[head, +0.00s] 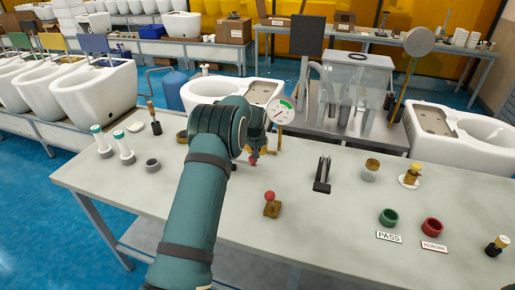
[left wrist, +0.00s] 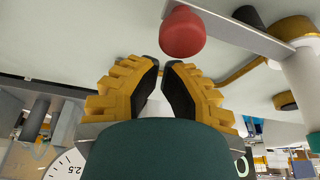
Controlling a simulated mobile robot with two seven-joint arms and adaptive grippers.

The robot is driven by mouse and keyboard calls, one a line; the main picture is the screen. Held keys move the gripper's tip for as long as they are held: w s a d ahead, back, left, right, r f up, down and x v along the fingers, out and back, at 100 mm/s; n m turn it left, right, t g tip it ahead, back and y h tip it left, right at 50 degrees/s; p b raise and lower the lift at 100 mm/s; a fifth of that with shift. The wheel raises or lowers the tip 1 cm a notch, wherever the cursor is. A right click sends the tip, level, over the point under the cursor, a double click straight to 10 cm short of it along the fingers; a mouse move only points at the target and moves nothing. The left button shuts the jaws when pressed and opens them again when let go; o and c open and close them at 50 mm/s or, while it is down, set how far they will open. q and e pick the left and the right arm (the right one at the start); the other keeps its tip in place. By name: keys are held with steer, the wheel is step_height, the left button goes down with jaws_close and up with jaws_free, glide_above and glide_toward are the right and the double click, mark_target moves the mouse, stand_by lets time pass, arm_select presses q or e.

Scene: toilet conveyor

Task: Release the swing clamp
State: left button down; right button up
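My left gripper (head: 254,154) reaches over the middle of the workbench from the left. In the left wrist view its yellow fingers with black pads (left wrist: 161,68) stand slightly apart, with a narrow empty gap. A red knob (left wrist: 182,33) on a flat silver bar (left wrist: 240,30), which looks like the swing clamp, lies just beyond the fingertips, not between them. My right gripper is not in view.
A dial gauge (head: 281,111) stands right behind the gripper. The bench's front middle is mostly clear.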

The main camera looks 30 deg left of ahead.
arm_select(q)
steer(key=shift+s, duration=0.1)
stand_by(0.4)
steer(key=shift+s+d+m, duration=0.15)
steer(key=shift+s+m, duration=0.05)
steer(key=shift+m, duration=0.1)
